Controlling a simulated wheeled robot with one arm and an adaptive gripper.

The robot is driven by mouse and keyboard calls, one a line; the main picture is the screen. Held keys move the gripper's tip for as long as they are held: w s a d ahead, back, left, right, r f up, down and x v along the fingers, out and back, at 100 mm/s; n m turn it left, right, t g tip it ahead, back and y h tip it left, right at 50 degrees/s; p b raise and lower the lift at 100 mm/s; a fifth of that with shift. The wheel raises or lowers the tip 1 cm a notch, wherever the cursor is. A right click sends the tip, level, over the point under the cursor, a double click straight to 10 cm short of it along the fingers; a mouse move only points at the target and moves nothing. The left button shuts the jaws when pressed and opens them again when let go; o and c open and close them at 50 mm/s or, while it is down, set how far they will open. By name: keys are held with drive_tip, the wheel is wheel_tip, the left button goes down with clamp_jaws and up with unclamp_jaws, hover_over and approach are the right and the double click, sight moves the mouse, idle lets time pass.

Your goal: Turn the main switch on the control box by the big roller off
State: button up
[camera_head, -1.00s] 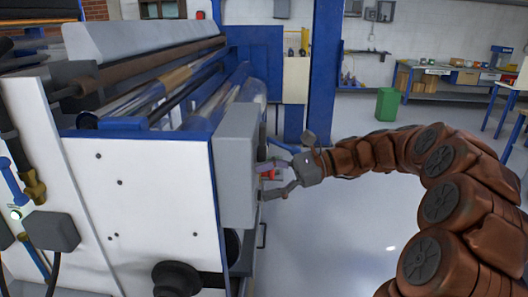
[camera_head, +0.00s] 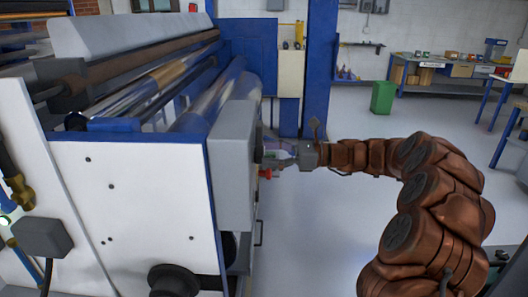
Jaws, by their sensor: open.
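The grey control box (camera_head: 232,165) is fixed to the right end of the blue and white roller machine. Its front faces right and shows only edge-on. A red switch part (camera_head: 266,173) sticks out from that face, just below my gripper. My gripper (camera_head: 268,155) is at the box's front face, with its fingers pointing left. Its fingers are open, close to the face. I cannot tell whether a finger touches the box or the red part. The switch's setting cannot be read from this side.
The big rollers (camera_head: 205,105) run back along the machine to the left of the box. A blue column (camera_head: 319,70) stands behind my gripper. A green bin (camera_head: 383,97) and workbenches (camera_head: 440,87) are farther back. The grey floor (camera_head: 320,235) right of the machine is clear.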

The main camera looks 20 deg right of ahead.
drive_tip(key=shift+x, duration=0.8)
drive_tip(key=shift+f, duration=0.1)
drive_tip(key=shift+c, duration=0.3)
drive_tip(key=c, duration=1.1)
